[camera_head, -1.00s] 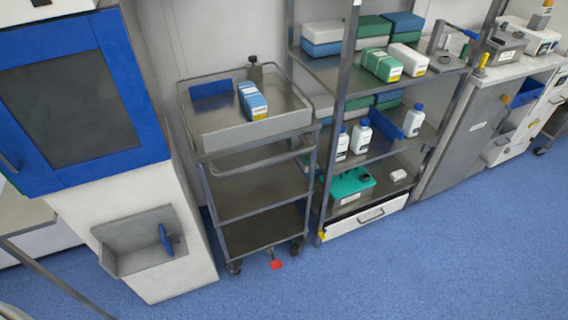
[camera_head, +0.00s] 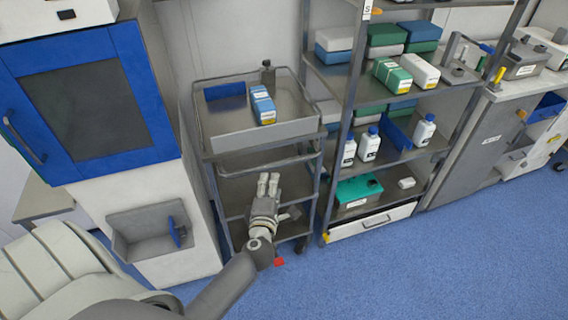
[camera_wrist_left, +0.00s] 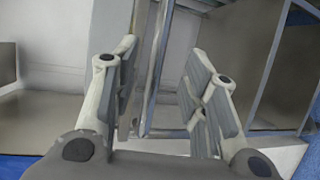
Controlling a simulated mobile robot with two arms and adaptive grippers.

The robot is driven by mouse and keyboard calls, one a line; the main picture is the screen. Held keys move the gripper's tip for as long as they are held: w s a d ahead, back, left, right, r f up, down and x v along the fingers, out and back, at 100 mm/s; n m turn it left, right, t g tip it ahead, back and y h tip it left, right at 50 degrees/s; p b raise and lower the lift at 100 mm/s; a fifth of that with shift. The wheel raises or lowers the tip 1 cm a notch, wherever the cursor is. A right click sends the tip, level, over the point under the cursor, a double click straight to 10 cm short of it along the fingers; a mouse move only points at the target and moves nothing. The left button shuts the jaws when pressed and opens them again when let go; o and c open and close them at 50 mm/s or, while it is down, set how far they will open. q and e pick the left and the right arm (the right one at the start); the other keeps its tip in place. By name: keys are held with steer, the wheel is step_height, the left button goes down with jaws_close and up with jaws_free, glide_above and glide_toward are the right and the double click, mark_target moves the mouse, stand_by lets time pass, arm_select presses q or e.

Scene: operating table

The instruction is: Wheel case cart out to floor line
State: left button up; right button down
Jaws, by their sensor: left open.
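The case cart (camera_head: 258,142) is a grey metal trolley with a walled top tray, a push handle below the tray's front and lower shelves. It stands between the blue-doored cabinet and the shelf rack. A red pedal (camera_head: 279,262) shows at its foot. My left gripper (camera_head: 268,180) is in front of the cart, below the handle, and hides part of the lower shelves. In the left wrist view my left gripper (camera_wrist_left: 165,85) is open, with metal bars visible beyond and between the fingers. I cannot tell any contact with the cart. No floor line shows. My right gripper is not in view.
A blue-doored cabinet (camera_head: 88,105) on a white base with a grey bin (camera_head: 150,235) stands left of the cart. A rack (camera_head: 331,190) with boxes and bottles stands close on its right. Blue floor (camera_head: 430,260) in front is clear.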

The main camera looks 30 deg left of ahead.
mark_target(274, 167)
arm_select(q)
steer(key=b+x, duration=0.1)
steer(key=x, duration=0.9)
steer(key=shift+w+a, duration=0.2)
steer(key=shift+w, duration=0.15)
jaws_close()
